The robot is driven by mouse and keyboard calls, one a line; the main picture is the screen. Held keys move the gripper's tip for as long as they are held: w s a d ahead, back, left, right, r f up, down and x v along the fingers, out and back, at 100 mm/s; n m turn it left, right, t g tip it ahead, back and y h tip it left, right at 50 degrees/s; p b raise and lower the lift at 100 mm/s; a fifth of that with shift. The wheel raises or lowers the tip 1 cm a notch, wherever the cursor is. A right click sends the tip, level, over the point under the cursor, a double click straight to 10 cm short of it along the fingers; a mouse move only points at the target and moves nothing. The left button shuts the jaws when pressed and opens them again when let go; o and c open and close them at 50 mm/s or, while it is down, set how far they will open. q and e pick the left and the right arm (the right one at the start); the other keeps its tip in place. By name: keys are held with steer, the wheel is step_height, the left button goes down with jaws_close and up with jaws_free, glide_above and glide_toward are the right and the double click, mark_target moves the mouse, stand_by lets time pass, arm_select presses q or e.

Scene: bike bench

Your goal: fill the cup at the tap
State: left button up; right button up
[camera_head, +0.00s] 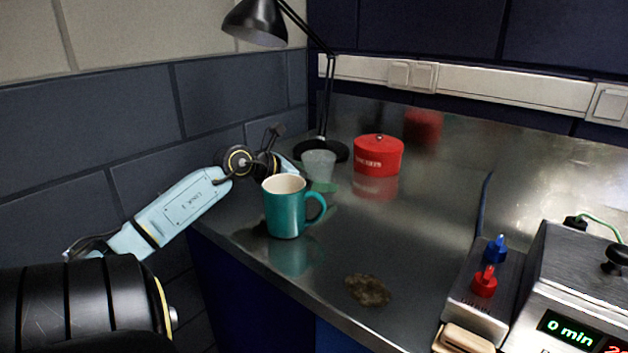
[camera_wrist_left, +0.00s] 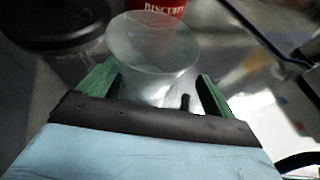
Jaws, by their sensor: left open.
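A clear, frosted cup (camera_head: 319,164) stands upright on the metal bench behind a teal mug (camera_head: 284,206). My left gripper (camera_wrist_left: 155,82) is open, with its green fingers on either side of the cup in the left wrist view. Whether the fingers touch the cup I cannot tell. In the head view the mug partly hides this gripper. A metal block with a blue knob (camera_head: 496,248) and a red knob (camera_head: 485,281) is at the right, possibly the tap; I see no clear spout. My right gripper is not in view.
A red biscuit tin (camera_head: 378,156) stands just beyond the cup, to the right. A black lamp (camera_head: 321,149) stands behind it. A brown stain (camera_head: 367,290) lies near the front edge. A device reading "0 min" (camera_head: 570,330) is at the right. The middle of the bench is clear.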

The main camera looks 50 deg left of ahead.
mark_target(313, 161)
arm_select(q)
steer(key=shift+w, duration=0.1)
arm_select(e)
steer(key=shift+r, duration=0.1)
arm_select(q)
steer(key=c, duration=1.2)
steer(key=shift+r, duration=0.5)
step_height(313, 161, up, 3)
steer(key=shift+f+p, duration=0.1)
steer(key=shift+p, duration=0.7)
steer(key=s+a, duration=0.1)
steer(key=s, duration=0.5)
steer(key=s+p, duration=0.1)
steer(key=s, duration=0.5)
steer(key=s+a+p, duration=0.1)
steer(key=s, duration=0.5)
steer(key=shift+a+f, duration=0.15)
steer(key=shift+a, duration=0.2)
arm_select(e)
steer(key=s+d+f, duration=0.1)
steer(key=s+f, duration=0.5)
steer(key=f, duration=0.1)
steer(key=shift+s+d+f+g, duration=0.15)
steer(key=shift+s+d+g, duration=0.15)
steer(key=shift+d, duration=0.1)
